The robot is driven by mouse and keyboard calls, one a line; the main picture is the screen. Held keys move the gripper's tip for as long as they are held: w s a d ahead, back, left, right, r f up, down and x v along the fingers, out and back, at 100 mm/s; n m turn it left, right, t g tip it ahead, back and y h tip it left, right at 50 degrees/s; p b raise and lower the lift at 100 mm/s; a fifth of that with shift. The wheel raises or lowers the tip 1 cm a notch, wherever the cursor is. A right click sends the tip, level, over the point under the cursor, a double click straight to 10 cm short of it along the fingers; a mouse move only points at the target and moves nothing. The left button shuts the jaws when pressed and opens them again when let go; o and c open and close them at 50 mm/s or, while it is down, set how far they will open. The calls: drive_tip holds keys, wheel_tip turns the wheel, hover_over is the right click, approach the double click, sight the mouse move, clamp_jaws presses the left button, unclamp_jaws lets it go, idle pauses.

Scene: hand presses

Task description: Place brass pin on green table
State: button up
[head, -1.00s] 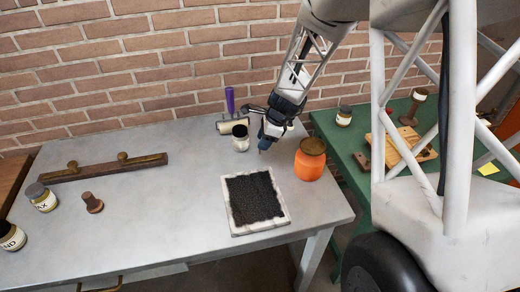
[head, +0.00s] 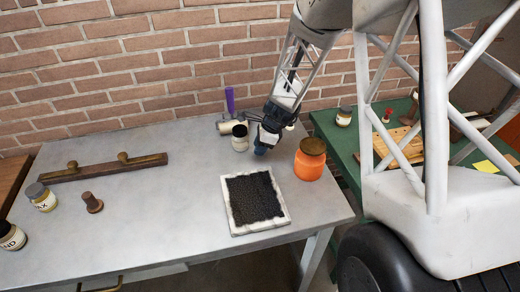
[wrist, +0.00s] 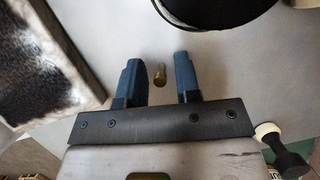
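The brass pin (wrist: 159,73) shows in the wrist view as a small brass piece between the two blue fingertips, with a gap on both sides. My gripper (wrist: 160,76) is open around it and not closed on it. In the head view my gripper (head: 262,150) is low over the grey table, between the white jar with a dark lid and the orange jar; the pin is hidden there. The green table (head: 348,150) stands to the right of the grey table, partly hidden by my own frame.
An orange jar (head: 310,160) stands right of my gripper, and a black pad in a white frame (head: 255,200) lies in front. A dark-lidded jar (head: 240,138) and a roller (head: 228,124) are close on the left. The green table holds a wooden board (head: 405,150) and a jar (head: 344,117).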

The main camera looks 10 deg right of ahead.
clamp_jaws()
drive_tip(key=shift+r, duration=0.85)
wheel_tip(320, 180, up, 2)
drive_tip(key=shift+r, duration=0.1)
drive_tip(key=s, duration=1)
drive_tip(key=s+r, duration=0.1)
drive_tip(key=s, duration=0.5)
